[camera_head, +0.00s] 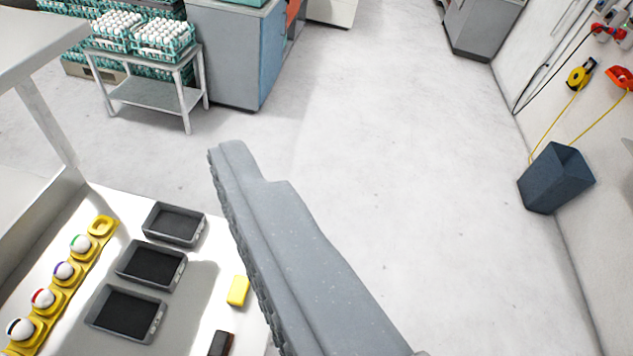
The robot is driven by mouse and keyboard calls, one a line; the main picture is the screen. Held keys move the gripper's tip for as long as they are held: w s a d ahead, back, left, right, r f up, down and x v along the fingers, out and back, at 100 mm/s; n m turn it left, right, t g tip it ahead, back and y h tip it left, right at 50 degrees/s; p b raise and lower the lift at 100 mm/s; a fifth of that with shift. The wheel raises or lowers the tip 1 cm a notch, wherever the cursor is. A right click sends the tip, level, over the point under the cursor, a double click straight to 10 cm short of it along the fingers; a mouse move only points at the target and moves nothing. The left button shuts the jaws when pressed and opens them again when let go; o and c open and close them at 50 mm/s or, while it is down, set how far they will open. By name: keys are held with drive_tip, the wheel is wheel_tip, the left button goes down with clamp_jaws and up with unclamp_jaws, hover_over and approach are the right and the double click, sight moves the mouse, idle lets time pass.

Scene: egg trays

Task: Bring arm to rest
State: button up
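My gripper (290,250) shows as one large grey finger, running from the bottom middle up to the left, with a ridged edge on its left side. A second finger cannot be made out, so I cannot tell whether it is open or shut. No held object shows. The finger appears over the right edge of a white table (195,290) and the floor.
Three dark trays (150,265) lie on the table beside a yellow holder (101,227) with several colour-banded white eggs (65,271). A yellow block (238,290) lies near the edge. Egg trays (165,40) stand on a far table. A bin (555,178) is right; open floor (400,130) lies between.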

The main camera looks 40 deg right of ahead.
drive_tip(key=shift+s+a+r+t, duration=0.1)
drive_tip(key=shift+s+r+t, duration=0.2)
drive_tip(key=shift+s+r, duration=0.6)
drive_tip(key=shift+w, duration=0.1)
wheel_tip(320, 180, down, 5)
drive_tip(key=b, duration=0.5)
drive_tip(key=shift+f+b, duration=0.2)
drive_tip(key=shift+b, duration=0.1)
